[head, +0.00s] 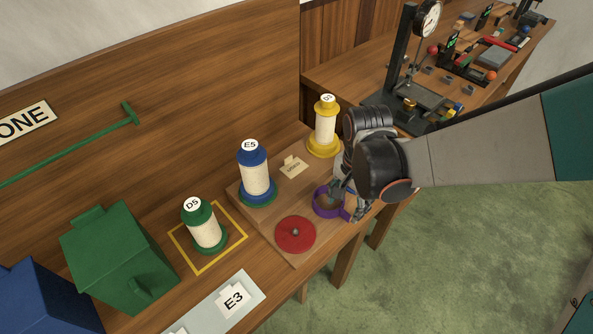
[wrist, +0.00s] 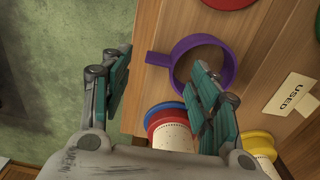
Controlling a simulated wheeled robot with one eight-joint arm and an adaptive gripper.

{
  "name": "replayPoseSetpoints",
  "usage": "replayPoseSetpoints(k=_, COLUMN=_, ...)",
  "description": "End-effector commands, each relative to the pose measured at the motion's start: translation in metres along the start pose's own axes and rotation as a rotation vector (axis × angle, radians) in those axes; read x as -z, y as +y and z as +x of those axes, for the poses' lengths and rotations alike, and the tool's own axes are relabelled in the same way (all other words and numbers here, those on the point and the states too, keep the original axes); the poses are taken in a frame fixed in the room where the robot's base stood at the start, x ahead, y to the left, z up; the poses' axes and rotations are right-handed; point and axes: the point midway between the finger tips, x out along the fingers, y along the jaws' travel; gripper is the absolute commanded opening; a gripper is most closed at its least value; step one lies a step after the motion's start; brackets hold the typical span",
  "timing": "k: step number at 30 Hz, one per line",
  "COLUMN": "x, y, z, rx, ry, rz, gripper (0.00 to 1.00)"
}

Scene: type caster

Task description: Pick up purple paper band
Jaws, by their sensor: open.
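The purple paper band (head: 325,206) is a ring with a flat tab, lying on the wooden board near its front edge. In the wrist view the purple band (wrist: 224,50) shows its tab (wrist: 157,59) pointing left, toward the space between my fingers. My gripper (head: 350,202) is open above the band, and in the wrist view the gripper (wrist: 160,95) has one finger left of the tab and the other over the ring's near part. I cannot tell whether that finger touches the ring. The nearest part of the ring is partly hidden by the finger.
A red disc (head: 295,234) lies beside the band. A yellow spool (head: 324,130), a blue spool (head: 254,175) and a card marked USED (head: 292,168) stand on the board. A green spool (head: 204,228) stands in a yellow outline. A green box (head: 118,258) is at left.

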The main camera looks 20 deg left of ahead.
Motion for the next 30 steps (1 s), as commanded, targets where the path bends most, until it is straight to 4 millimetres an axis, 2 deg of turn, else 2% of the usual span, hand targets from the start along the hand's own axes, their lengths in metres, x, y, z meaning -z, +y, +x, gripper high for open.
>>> replayPoseSetpoints(k=3, x=-0.002, y=-0.001, z=0.021, rx=0.0, ry=0.0, rz=-0.001, gripper=0.56)
replayPoseSetpoints(k=7, x=-0.003, y=0.0, z=0.039, rx=0.0, ry=0.0, rz=0.001, gripper=0.56)
replayPoseSetpoints(k=10, x=-0.003, y=0.0, z=0.044, rx=0.0, ry=0.0, rz=0.001, gripper=0.56)
replayPoseSetpoints(k=16, x=-0.002, y=0.0, z=0.042, rx=0.0, ry=0.0, rz=0.001, gripper=0.56)
replayPoseSetpoints(k=17, x=-0.002, y=0.0, z=0.042, rx=0.0, ry=0.0, rz=0.001, gripper=0.51)
replayPoseSetpoints(k=24, x=-0.002, y=0.0, z=0.042, rx=0.0, ry=0.0, rz=0.001, gripper=0.01)
replayPoseSetpoints(k=30, x=-0.002, y=0.0, z=0.042, rx=0.0, ry=0.0, rz=0.001, gripper=0.0)
